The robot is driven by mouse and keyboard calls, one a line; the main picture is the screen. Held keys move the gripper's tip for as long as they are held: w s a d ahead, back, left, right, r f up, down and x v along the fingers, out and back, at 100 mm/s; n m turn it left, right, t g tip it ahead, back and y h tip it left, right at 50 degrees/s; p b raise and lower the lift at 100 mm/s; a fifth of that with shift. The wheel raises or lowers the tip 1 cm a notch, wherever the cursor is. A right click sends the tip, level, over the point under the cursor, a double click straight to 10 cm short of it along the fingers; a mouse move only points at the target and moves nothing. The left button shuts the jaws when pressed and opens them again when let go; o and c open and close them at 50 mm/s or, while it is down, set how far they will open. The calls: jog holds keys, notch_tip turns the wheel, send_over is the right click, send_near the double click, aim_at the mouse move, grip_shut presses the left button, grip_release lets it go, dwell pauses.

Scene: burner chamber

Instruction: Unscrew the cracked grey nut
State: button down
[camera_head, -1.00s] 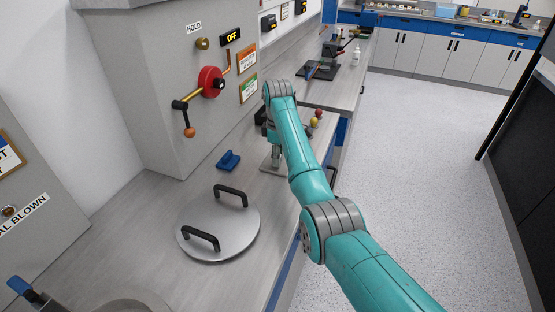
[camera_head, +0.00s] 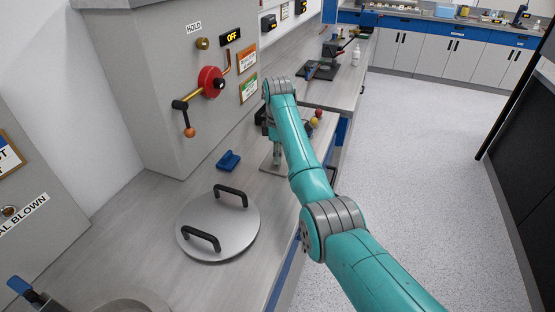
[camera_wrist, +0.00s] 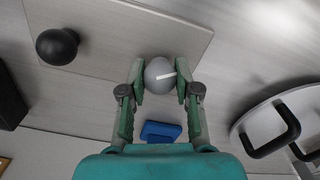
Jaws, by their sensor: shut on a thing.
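The grey nut (camera_wrist: 161,76) shows in the wrist view as a rounded grey piece with a white stripe on its face. My gripper (camera_wrist: 161,80) has its two green fingers closed on it, one on each side. I cannot make out a crack. A flat pale plate (camera_wrist: 105,32) lies beneath, with a black round knob (camera_wrist: 57,46) on it, left of the nut. In the head view my gripper (camera_head: 273,150) is low over the bench beside the plate (camera_head: 268,166), and my arm hides the nut.
A blue block (camera_head: 229,160) lies left of my gripper. A round metal lid (camera_head: 212,232) with two black handles is nearer on the bench. A grey panel with a red wheel (camera_head: 211,82) stands behind. Red and yellow knobs (camera_head: 317,115) are just right of my arm.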

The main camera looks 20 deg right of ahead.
jog(key=shift+r, duration=0.15)
jog(key=shift+r, duration=0.65)
jog(key=m, duration=0.3)
jog(key=shift+m, duration=0.4)
jog(key=m, duration=1)
jog(key=shift+m, duration=0.3)
jog(key=m, duration=0.5)
jog(key=shift+m, duration=0.3)
jog(key=shift+s, duration=0.1)
